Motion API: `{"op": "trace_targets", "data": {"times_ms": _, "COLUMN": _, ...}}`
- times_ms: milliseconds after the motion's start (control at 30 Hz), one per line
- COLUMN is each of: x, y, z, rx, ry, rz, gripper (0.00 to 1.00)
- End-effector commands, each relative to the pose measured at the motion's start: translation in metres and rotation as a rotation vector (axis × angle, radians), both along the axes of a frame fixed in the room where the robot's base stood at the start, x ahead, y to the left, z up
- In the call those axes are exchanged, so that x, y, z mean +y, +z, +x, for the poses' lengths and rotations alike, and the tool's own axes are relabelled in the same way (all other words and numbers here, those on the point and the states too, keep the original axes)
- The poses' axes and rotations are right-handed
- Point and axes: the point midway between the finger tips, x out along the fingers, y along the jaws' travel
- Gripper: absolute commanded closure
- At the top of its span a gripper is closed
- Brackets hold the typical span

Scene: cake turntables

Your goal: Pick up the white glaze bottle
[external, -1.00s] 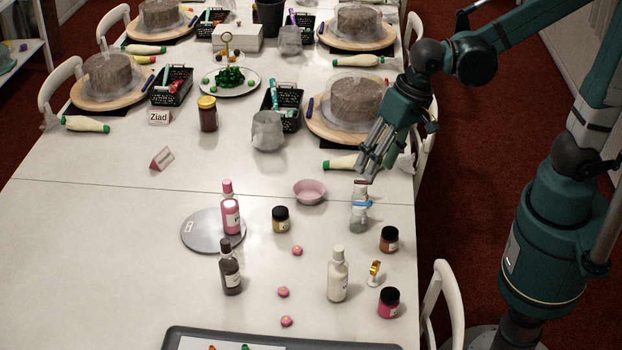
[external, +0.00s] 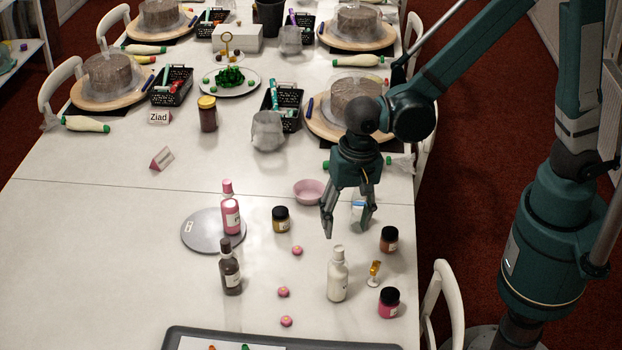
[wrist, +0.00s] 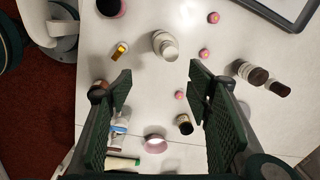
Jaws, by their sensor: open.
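The white glaze bottle (external: 338,276) stands upright on the table, right of centre and near the front. In the wrist view the white bottle (wrist: 165,45) shows from above, beyond the fingertips and between them. My gripper (external: 345,226) is open and empty. It points down above the table, behind and a little above the bottle, and does not touch it. In the wrist view the two fingers of my gripper (wrist: 160,85) are spread wide apart.
An orange-gold small goblet (external: 375,272) and a pink-red jar (external: 389,303) stand right of the bottle. A dark bottle (external: 230,268) and pink bottle (external: 230,210) stand left. A pink bowl (external: 308,192) is behind. A dark tray (external: 180,335) lies at the front.

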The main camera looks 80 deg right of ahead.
Motion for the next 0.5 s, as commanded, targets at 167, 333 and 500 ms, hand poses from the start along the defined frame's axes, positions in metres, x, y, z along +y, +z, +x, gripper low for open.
{"op": "trace_targets", "data": {"times_ms": 167, "x": 0.016, "y": -0.029, "z": 0.009, "rx": 0.041, "ry": -0.092, "rz": -0.003, "gripper": 0.50}}
{"op": "trace_targets", "data": {"times_ms": 333, "x": 0.027, "y": -0.050, "z": 0.013, "rx": 0.070, "ry": -0.165, "rz": -0.009, "gripper": 0.50}}
{"op": "trace_targets", "data": {"times_ms": 500, "x": 0.033, "y": -0.062, "z": 0.015, "rx": 0.085, "ry": -0.205, "rz": -0.013, "gripper": 0.50}}
